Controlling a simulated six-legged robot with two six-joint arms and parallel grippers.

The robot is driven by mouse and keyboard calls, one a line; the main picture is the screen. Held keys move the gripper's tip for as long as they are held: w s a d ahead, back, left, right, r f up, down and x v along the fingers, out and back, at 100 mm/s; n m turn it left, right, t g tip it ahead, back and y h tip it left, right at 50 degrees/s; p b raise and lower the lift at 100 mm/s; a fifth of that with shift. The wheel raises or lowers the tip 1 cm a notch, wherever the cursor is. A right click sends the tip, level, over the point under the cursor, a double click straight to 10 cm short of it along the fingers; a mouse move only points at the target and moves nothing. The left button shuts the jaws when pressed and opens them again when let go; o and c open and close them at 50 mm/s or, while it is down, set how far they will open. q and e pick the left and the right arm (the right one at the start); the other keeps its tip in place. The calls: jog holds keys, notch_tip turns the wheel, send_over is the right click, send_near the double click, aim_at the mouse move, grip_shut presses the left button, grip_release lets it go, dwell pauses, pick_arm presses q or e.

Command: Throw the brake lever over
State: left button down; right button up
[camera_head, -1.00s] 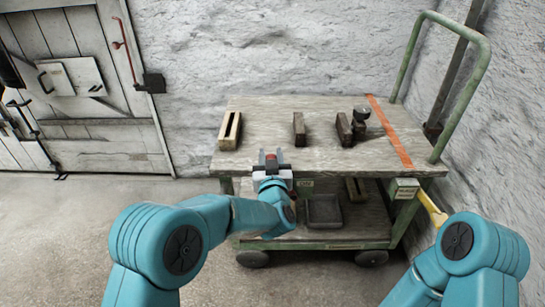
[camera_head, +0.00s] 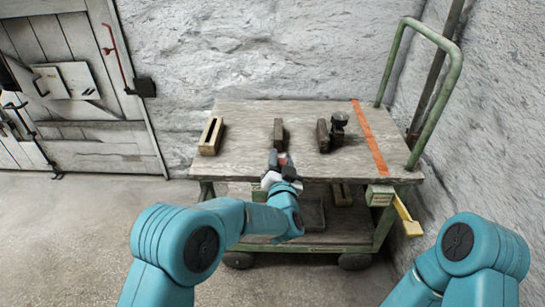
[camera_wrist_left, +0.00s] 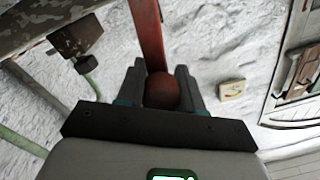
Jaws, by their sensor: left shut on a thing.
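The brake lever shows in the left wrist view as a red bar (camera_wrist_left: 148,35) ending in a round dark-red knob (camera_wrist_left: 162,91). My left gripper (camera_head: 281,160) is at the front edge of the cart in the head view. Its two fingers (camera_wrist_left: 161,88) sit on either side of the knob and are shut on it. In the head view only a small bit of red shows between the fingers; the rest of the lever is hidden. My right arm shows at the lower right, but its gripper is out of view.
The wooden-topped cart (camera_head: 240,160) carries a slotted wooden block (camera_head: 211,136), dark blocks (camera_head: 279,133) and a dark knobbed piece (camera_head: 339,128). An orange stripe (camera_head: 369,138) crosses its top. A yellow bar (camera_head: 406,214) juts out at its right. Open floor lies left.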

pick_arm(q)
jog(key=shift+d+f+m+p, duration=0.15)
jog(key=shift+d+f+m, duration=0.3)
jog(key=shift+d+m, duration=0.45)
jog(key=shift+d+f+m+p, duration=0.15)
jog(key=shift+d+f+m, duration=0.25)
jog(key=shift+d+m, duration=0.45)
jog(key=shift+d+f+m+p, duration=0.15)
jog(key=shift+d+f+m, duration=0.35)
jog(key=shift+d, duration=0.7)
jog(key=c, duration=0.8)
grip_release()
jog(key=shift+o, duration=0.2)
jog(key=shift+d, duration=0.1)
jog(key=shift+r, duration=0.15)
jog(key=shift+s, duration=0.1)
